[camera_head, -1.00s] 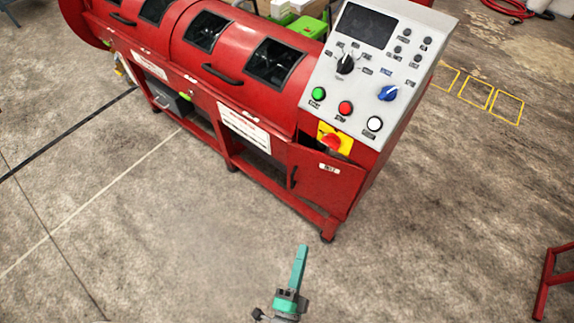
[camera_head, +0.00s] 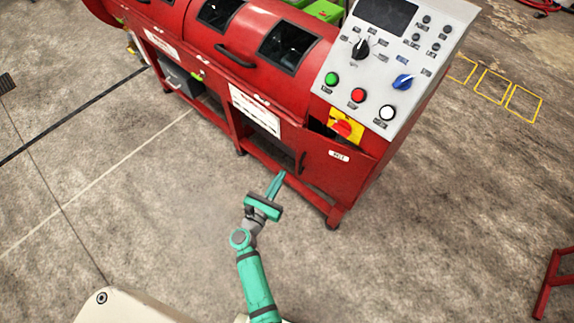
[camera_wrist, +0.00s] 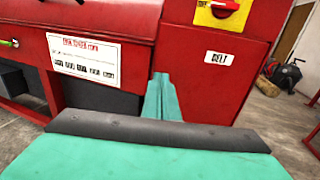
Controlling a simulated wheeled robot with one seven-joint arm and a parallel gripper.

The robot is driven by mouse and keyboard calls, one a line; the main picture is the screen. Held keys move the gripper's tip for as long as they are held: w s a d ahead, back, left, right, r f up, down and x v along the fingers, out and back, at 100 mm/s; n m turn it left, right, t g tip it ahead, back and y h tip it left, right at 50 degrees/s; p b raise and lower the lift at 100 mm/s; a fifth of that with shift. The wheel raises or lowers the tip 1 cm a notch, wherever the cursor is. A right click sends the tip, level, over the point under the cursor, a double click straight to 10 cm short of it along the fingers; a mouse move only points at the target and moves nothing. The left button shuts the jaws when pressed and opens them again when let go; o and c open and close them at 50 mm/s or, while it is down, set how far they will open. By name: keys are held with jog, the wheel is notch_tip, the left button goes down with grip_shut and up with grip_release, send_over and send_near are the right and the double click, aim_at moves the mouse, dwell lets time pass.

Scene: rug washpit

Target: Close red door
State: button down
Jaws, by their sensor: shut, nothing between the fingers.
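The red door (camera_head: 338,168) is at the lower right end of the red machine, below the control panel. In the wrist view the door (camera_wrist: 215,85) fills the middle right, with the label reading "BELT". My teal gripper (camera_head: 279,176) is shut and empty, low in front of the door's left side. In the wrist view my fingertips (camera_wrist: 160,78) overlap the door's left edge; contact cannot be told.
The sloped control panel (camera_head: 385,60) and the yellow-and-red switch (camera_head: 343,128) are above the door. An open bay lies left of it. A red stand (camera_head: 553,283) is at the far right. The concrete floor in front is clear.

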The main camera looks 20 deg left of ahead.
aim_at(300, 144)
jog(key=w, duration=0.8)
jog(key=w+d, duration=0.1)
jog(key=w, duration=0.4)
jog(key=shift+d, duration=0.1)
